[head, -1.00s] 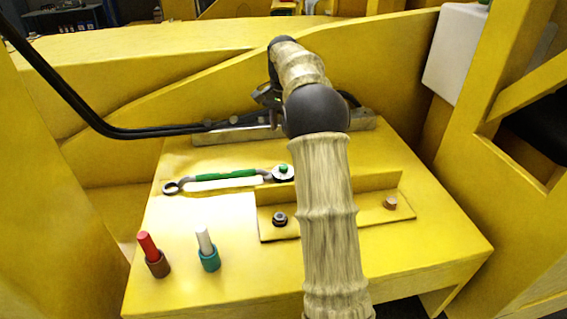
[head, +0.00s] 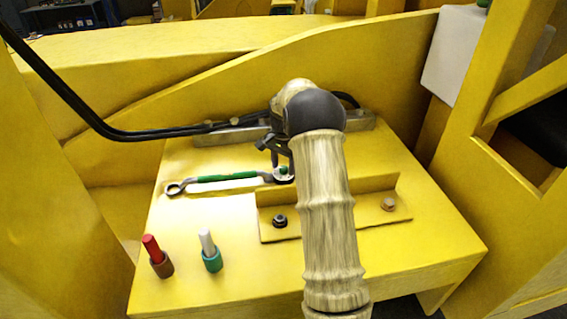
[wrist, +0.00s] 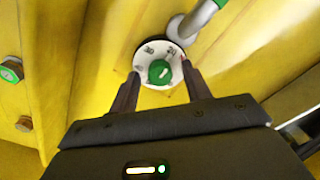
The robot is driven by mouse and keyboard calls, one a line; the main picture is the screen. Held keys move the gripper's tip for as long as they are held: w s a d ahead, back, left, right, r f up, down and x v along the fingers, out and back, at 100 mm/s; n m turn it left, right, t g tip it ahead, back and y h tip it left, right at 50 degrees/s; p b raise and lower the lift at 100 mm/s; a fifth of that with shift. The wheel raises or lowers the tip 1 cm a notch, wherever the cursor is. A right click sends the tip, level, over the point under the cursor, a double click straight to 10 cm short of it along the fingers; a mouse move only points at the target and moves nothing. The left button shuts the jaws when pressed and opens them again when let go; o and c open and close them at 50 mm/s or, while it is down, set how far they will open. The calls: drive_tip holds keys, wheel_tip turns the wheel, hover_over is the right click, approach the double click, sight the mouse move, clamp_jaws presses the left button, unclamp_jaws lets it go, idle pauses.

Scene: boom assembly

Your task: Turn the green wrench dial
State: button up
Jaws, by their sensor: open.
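The green-handled wrench (head: 228,177) lies across the yellow table, its ring end at the left. At its right end is a white round dial with a green knob (head: 284,170). In the wrist view the dial's white numbered face (wrist: 148,61) and green centre knob (wrist: 160,71) show clearly. My gripper (wrist: 158,80) is open, with one finger on each side of the dial and nothing held. In the head view my gripper (head: 279,160) points down at the dial; my arm covers part of it. I cannot tell whether the fingers touch the dial.
A yellow angle bracket (head: 345,205) with bolts lies right of and in front of the dial. A red peg (head: 152,248) and a white peg (head: 207,241) stand at the table's front left. A metal strip (head: 230,134) and black hoses (head: 130,134) lie behind the wrench.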

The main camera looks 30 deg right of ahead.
drive_tip(key=c, duration=1)
